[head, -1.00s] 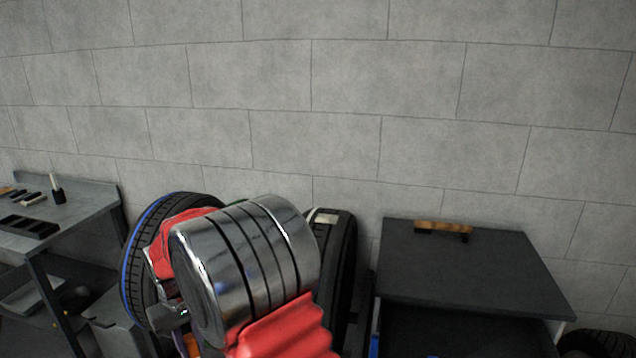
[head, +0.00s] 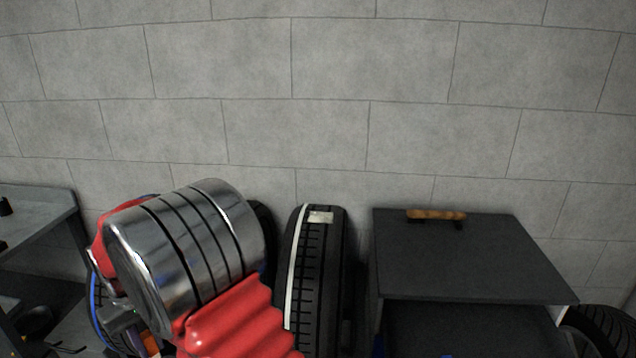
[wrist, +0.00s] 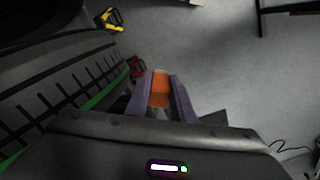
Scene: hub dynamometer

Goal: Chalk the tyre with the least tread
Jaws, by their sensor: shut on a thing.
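My gripper (wrist: 160,95) has its purple fingers shut on an orange block (wrist: 160,90), which may be the chalk; orange also shows below my arm in the head view (head: 150,343). A tyre with a green stripe (wrist: 62,75) fills the left of the wrist view, beside the fingers; I cannot tell whether the block touches it. In the head view a tyre with a white stripe (head: 318,275) stands upright right of my arm, a pale label on its top. A blue-striped tyre (head: 97,305) is mostly hidden behind my arm. Tread depths are hard to compare.
A dark cabinet (head: 460,265) stands right of the white-striped tyre, with a wooden-handled tool (head: 436,215) on top. Another tyre (head: 600,325) is at the lower right. A grey bench (head: 40,215) is at the left. A block wall closes off the back.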

